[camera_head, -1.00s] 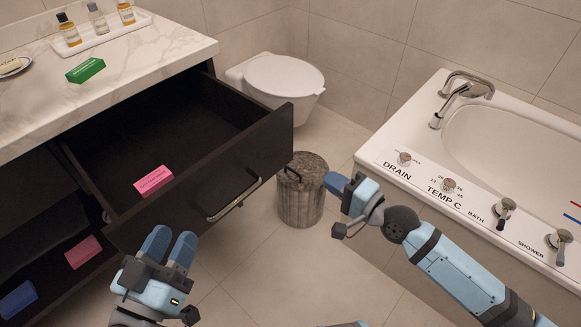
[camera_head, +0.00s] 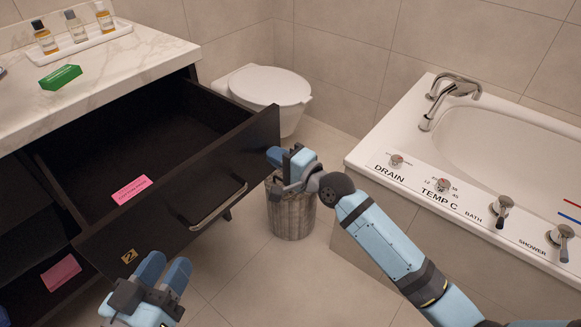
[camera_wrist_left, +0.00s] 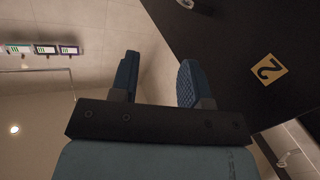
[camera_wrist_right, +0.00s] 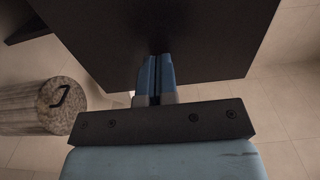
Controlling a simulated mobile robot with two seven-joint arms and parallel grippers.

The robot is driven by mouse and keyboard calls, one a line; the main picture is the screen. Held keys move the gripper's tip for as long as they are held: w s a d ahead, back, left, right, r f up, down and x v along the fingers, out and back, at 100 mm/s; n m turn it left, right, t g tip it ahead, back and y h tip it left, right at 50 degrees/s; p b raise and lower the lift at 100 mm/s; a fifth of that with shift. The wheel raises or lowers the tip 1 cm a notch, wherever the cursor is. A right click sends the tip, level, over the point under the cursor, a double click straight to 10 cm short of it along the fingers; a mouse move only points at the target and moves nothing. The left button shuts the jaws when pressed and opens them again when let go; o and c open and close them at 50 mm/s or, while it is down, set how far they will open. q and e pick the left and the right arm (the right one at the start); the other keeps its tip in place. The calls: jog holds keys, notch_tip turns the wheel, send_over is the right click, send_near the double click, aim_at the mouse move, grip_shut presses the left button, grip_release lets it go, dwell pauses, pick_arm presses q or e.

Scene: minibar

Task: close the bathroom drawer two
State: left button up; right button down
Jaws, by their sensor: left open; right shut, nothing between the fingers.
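The dark drawer with the yellow number 2 label (camera_head: 129,256) is pulled out from under the marble counter. Its front panel (camera_head: 170,215) carries a metal handle (camera_head: 217,206), and a pink box (camera_head: 132,190) lies inside. The label also shows in the left wrist view (camera_wrist_left: 268,69). My left gripper (camera_head: 163,275) is open and empty, low in front of the panel's left part. My right gripper (camera_head: 280,156) is shut and empty at the panel's right end. In the right wrist view its closed fingertips (camera_wrist_right: 155,60) overlap the dark panel (camera_wrist_right: 160,35); I cannot tell whether they touch it.
A cylindrical bin (camera_head: 291,212) stands on the floor behind my right gripper. A toilet (camera_head: 265,90) is at the back and a bathtub (camera_head: 470,150) at the right. A green box (camera_head: 61,77) and a bottle tray (camera_head: 75,40) sit on the counter (camera_head: 150,50). Another pink box (camera_head: 61,273) lies lower left.

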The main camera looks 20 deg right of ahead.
pick_arm(q)
jog(key=shift+f, duration=0.15)
pick_arm(e)
jog(key=shift+w+a, duration=0.2)
